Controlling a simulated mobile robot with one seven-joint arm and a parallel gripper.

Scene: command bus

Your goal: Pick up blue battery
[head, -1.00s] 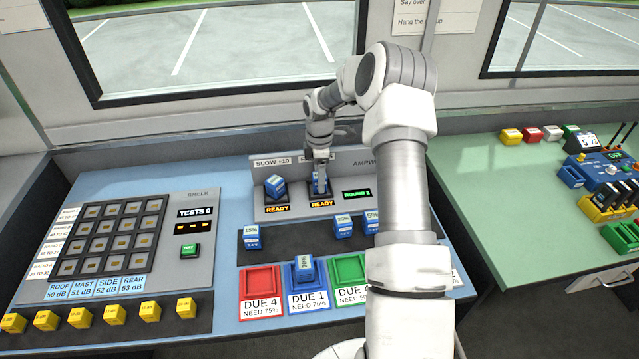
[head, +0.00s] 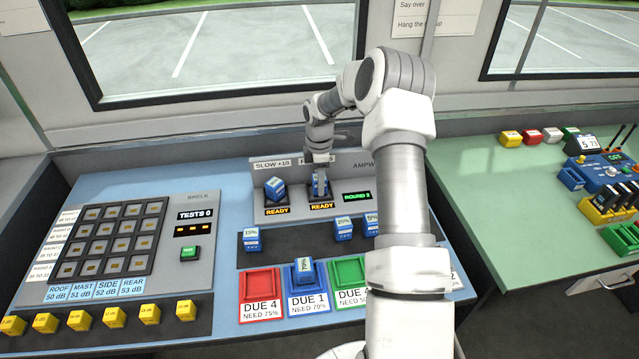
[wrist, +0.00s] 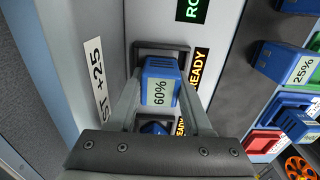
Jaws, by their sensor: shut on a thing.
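A blue battery labelled 60% (wrist: 161,88) sits between the fingers of my gripper (wrist: 160,100) in the wrist view. It is at the charger slot with the lit READY sign below it. In the head view my gripper (head: 320,180) is at this right-hand slot, and its fingers partly hide the battery. My gripper is shut on the battery. I cannot tell whether the battery is still seated in the slot. Another blue battery (head: 274,188) stands in the left charger slot, above its own READY sign.
Blue batteries labelled 15% (head: 251,239) and 25% (head: 343,229) stand on the dark strip. A 70% battery (head: 305,271) is in the blue DUE 1 tray (head: 291,292). The red tray (head: 261,283) is empty. A button panel (head: 112,240) lies left.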

